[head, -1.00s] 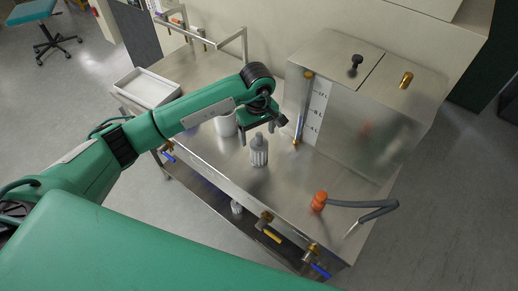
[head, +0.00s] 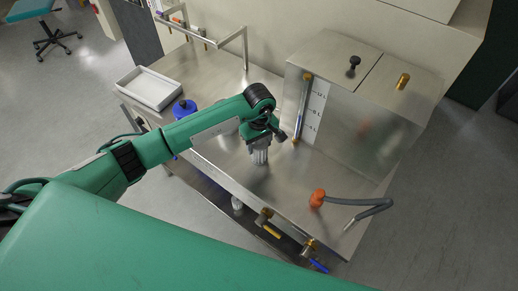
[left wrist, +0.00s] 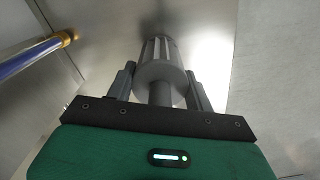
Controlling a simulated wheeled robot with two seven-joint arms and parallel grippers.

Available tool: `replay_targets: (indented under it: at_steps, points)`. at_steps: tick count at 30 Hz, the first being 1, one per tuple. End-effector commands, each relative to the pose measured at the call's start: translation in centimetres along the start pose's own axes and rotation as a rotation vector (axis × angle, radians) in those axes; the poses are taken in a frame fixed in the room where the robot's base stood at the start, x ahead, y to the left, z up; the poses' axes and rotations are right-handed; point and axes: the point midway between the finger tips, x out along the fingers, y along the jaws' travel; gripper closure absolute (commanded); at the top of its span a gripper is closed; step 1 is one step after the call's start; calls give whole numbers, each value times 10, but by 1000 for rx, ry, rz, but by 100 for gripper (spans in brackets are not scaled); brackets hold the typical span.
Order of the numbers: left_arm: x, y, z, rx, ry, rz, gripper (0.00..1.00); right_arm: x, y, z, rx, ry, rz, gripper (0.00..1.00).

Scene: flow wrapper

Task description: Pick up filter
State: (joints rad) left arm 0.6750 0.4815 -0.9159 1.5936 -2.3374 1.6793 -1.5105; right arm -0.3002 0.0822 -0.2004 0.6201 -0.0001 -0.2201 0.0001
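The filter (head: 260,157) is a grey ribbed cylinder with a narrower neck, standing upright on the steel worktop. My left gripper (head: 262,143) is right above it and hides its top in the head view. In the left wrist view the filter (left wrist: 160,50) shows between the two fingers of my left gripper (left wrist: 161,82). The fingers are apart, one on each side of the neck, with visible gaps to it. My right gripper is in neither view.
A steel tank (head: 350,125) stands behind and right of the filter. An orange-ended grey hose (head: 375,208) lies at right. Valves with coloured handles line the front edge.

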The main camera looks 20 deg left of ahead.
Motion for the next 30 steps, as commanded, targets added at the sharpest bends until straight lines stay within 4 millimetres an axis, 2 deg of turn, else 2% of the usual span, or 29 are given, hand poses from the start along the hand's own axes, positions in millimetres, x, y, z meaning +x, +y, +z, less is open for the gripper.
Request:
replay_targets:
  at_steps: [11, 17, 20, 30]
  points:
    - [-3, 0, 0, 0, 1, 1, 72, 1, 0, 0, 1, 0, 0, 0]
    - [-21, 1, -1, 1, 3, 3, 72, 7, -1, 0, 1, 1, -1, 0]
    - [-40, 1, -2, 1, 5, 5, 72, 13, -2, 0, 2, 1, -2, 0]
    - [-134, 1, -1, 2, 5, 4, 72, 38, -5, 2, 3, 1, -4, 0]
